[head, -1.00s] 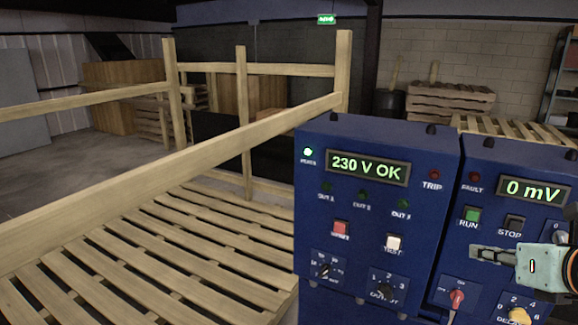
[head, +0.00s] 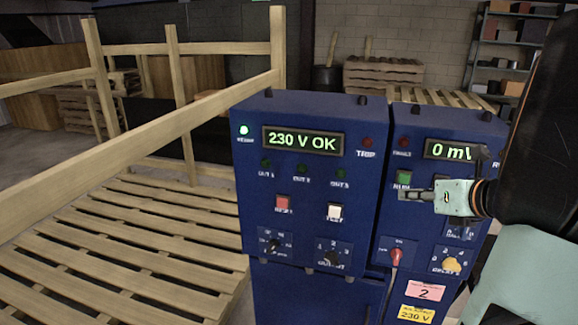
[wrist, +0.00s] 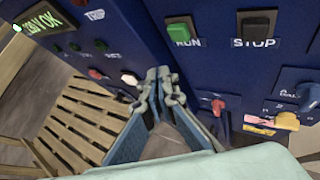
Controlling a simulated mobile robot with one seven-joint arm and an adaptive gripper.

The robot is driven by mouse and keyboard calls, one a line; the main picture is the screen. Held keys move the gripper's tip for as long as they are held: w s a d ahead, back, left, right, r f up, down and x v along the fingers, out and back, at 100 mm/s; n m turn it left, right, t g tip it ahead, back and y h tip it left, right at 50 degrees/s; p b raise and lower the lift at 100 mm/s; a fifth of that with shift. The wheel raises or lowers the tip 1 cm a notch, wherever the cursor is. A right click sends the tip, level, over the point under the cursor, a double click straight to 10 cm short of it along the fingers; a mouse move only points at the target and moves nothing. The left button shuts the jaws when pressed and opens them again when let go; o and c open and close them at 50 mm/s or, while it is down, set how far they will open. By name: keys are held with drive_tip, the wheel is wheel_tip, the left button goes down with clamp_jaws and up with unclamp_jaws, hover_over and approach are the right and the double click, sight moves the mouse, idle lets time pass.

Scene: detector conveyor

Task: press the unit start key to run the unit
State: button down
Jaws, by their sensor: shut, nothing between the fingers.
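The green RUN key (head: 404,178) is on the right blue cabinet (head: 440,122), under a display (head: 450,150) showing 0 mV. It also shows in the wrist view (wrist: 177,30), left of the black STOP key (wrist: 256,24). My gripper (head: 409,195) is shut and empty, with its fingertips just below the RUN key in the head view. In the wrist view the fingertips (wrist: 159,74) are below and left of the key. I see no contact with it. In the head view the gripper hides the STOP key.
The left blue cabinet (head: 310,110) shows 230 V OK and has a red key (head: 283,203) and a white key (head: 334,212). A red-handled switch (head: 396,255) and a yellow knob (head: 452,264) sit below my gripper. A wooden slatted platform (head: 130,240) stands left.

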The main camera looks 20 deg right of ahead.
sight(408, 183)
drive_tip(key=shift+w+d+p, duration=0.15)
drive_tip(key=shift+w+d, duration=0.3)
drive_tip(key=shift+w, duration=0.35)
drive_tip(key=shift+w+d+p, duration=0.15)
drive_tip(key=shift+w+d, duration=0.3)
drive_tip(key=shift+w, duration=0.3)
drive_tip(key=shift+w, duration=0.1)
drive_tip(key=shift+w+d, duration=0.25)
drive_tip(key=shift+w+d+p, duration=0.25)
drive_tip(key=shift+w+p, duration=0.05)
drive_tip(key=shift+w, duration=0.1)
idle(1.1)
drive_tip(key=shift+s+a, duration=0.5)
drive_tip(key=shift+s, duration=0.25)
drive_tip(key=shift+s, duration=0.1)
drive_tip(key=s+a, duration=0.1)
drive_tip(key=s, duration=0.1)
drive_tip(key=s+a, duration=0.1)
drive_tip(key=s, duration=0.1)
drive_tip(key=shift+a, duration=0.35)
